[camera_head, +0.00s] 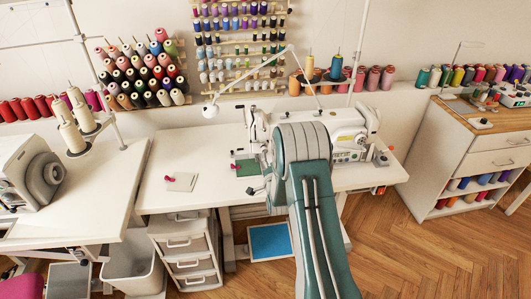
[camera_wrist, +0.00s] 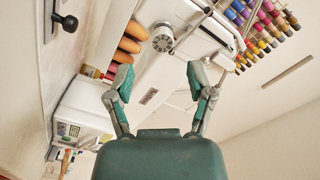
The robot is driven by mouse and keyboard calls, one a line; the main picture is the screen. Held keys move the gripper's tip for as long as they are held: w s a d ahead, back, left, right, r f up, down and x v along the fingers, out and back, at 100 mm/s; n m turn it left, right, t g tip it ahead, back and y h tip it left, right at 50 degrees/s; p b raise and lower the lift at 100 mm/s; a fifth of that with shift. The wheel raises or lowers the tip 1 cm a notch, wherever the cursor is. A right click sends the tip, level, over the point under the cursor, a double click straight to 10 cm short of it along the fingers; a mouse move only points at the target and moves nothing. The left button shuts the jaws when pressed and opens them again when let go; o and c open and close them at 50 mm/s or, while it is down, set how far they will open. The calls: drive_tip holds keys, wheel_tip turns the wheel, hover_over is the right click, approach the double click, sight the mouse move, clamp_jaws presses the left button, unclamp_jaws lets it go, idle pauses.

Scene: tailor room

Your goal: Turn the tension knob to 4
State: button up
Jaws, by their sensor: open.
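The white sewing machine (camera_head: 345,122) stands on the white table, partly hidden by my green arm in the head view. In the wrist view, its body (camera_wrist: 185,22) fills the upper middle. A round grey-white dial (camera_wrist: 162,38), which looks like the tension knob, is on it; its numbers are too small to read. My gripper (camera_wrist: 160,75) is open and empty, its two green-padded fingers spread wide. The dial lies beyond the fingertips, between them in the picture and apart from both. In the head view my arm hides most of the gripper and the dial.
A green cloth piece (camera_head: 246,168) and a pale cloth piece (camera_head: 181,182) lie on the table. A white lamp (camera_head: 210,109) arches over the machine. In the wrist view, a black-knobbed lever (camera_wrist: 66,23) is at upper left. Thread spools (camera_wrist: 262,22) are at upper right.

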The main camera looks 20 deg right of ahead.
sight(265, 151)
drive_tip(key=shift+x, duration=2.5)
drive_tip(key=shift+a, duration=0.15)
clamp_jaws()
